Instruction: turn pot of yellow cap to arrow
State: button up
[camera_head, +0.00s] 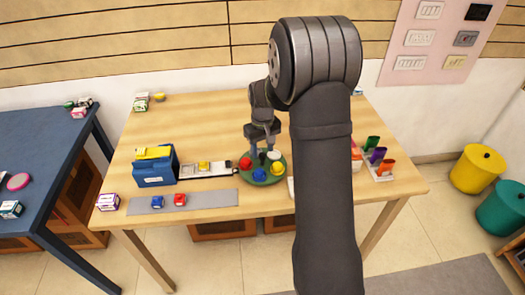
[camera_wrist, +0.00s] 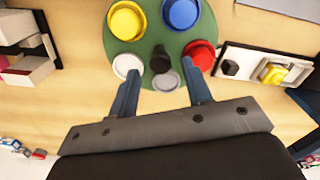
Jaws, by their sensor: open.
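A round green turntable (camera_head: 247,180) stands near the table's front middle and carries pots with coloured caps. The yellow-capped pot (camera_head: 277,168) is at its right in the head view; in the wrist view it is at the upper left (camera_wrist: 127,21). A blue pot (camera_wrist: 181,13), a red pot (camera_wrist: 200,55), a white pot (camera_wrist: 127,66) and a grey round piece (camera_wrist: 166,81) share the disc. A dark knob (camera_wrist: 160,60) rises at its middle. My gripper (camera_wrist: 162,82) is open over the disc's edge, fingers apart and empty, short of the knob in the picture. I cannot make out an arrow.
A blue box (camera_head: 155,172) and a tray with a yellow piece (camera_head: 207,169) lie left of the disc. A grey mat (camera_head: 215,198) holds small blue and red boxes. A holder with coloured pieces (camera_head: 377,160) is at the right.

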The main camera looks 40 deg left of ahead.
jog(key=shift+f, duration=0.85)
grip_shut()
